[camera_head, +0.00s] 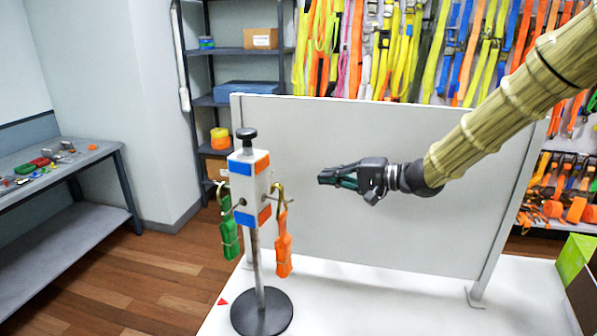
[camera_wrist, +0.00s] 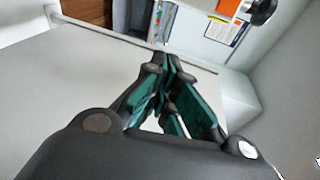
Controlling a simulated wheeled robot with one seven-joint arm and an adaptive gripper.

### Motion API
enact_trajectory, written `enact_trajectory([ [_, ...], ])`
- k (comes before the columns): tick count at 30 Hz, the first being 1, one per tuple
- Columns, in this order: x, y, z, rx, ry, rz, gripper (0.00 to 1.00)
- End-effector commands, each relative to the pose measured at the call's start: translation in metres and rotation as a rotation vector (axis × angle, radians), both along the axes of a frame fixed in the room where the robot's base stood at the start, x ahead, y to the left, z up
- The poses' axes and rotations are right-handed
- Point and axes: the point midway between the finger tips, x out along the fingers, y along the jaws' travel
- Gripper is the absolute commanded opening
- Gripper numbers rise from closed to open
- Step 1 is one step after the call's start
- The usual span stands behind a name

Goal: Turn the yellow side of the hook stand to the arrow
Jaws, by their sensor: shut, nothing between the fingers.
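The hook stand (camera_head: 249,180) stands upright on the white table, a white block with a black knob (camera_head: 246,135) on a pole and round black base (camera_head: 262,312). Its left visible face has blue patches and its right visible face orange ones. No yellow side shows. A green strap bundle (camera_head: 229,238) hangs from the left hook and an orange strap bundle (camera_head: 283,245) from the right hook. A small red arrow (camera_head: 222,302) lies left of the base. My gripper (camera_head: 328,178) is shut and empty, right of the block and apart from it. The fingers (camera_wrist: 170,85) also show in the wrist view.
A grey upright panel (camera_head: 390,150) stands behind the stand and gripper. The white table (camera_head: 390,305) is clear right of the base. A green box (camera_head: 577,262) is at the right edge. Shelves, a strap wall and a side bench (camera_head: 90,160) lie beyond.

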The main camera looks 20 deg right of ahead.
Motion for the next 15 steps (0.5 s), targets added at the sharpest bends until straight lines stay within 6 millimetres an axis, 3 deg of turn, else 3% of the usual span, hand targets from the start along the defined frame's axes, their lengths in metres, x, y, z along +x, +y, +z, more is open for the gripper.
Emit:
enact_trajectory([
  [15,0.050,0.045,-0.014,-0.001,0.004,0.001,0.00],
])
